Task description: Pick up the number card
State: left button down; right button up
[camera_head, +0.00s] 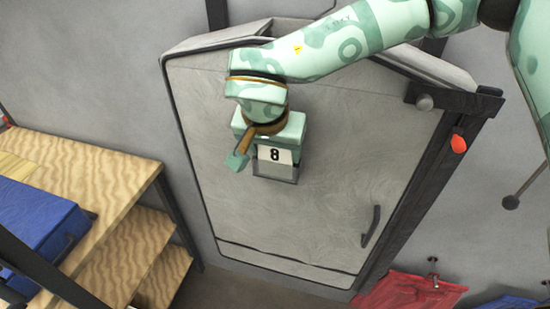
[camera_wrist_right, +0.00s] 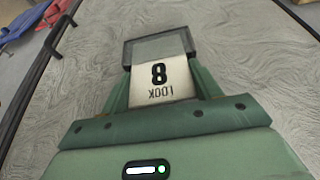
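The number card (camera_head: 275,155) is white with a black 8. It sits in a small grey holder (camera_head: 276,172) on the front of a grey cabinet door. In the right wrist view the card (camera_wrist_right: 162,78) also reads LOOK, and its far end is in the grey frame of the holder (camera_wrist_right: 158,46). My right gripper (camera_head: 267,158) is at the card, with a green finger on either side of it in the wrist view; in the head view a gap shows between the left finger and the card. It looks open. My left gripper is not in view.
The pale grey door (camera_head: 325,200) has a dark handle (camera_head: 371,226) at lower right. Wooden steps (camera_head: 90,180) with a blue case (camera_head: 35,230) stand at left. The door face around the holder is clear.

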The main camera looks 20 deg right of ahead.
jog(key=shift+r, duration=0.45)
notch_tip(320, 180, up, 27)
jog(key=p, duration=0.5)
jog(key=shift+p, duration=0.3)
